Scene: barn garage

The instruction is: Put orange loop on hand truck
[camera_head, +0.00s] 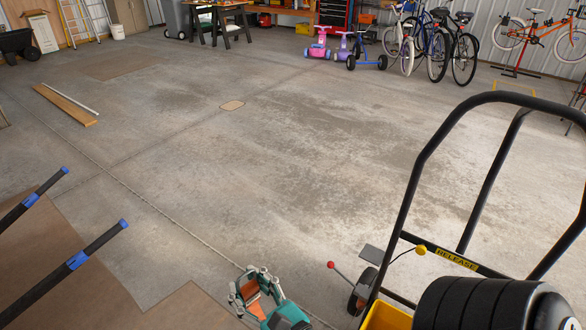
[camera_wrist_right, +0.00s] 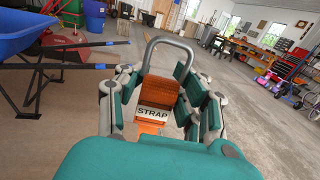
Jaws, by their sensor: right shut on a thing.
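The orange loop (camera_wrist_right: 160,90) is in the jaws of my right gripper (camera_wrist_right: 157,95) in the right wrist view. It carries a white label reading "STRAP", and a grey metal bow rises behind it. In the head view my right gripper (camera_head: 258,286) is at the bottom centre, shut on the orange loop (camera_head: 252,300), above the floor. The hand truck (camera_head: 408,200) stands to its right, apart from it. It has a black tube frame and a "RELEASE" label. My left gripper is not in view.
Black tyres (camera_head: 485,305) and a yellow part (camera_head: 386,316) are at the hand truck's lower end. A red-knobbed lever (camera_head: 331,265) sticks out left. Wheelbarrow handles with blue bands (camera_head: 78,260) reach in from the left. Bicycles (camera_head: 437,45) stand far back.

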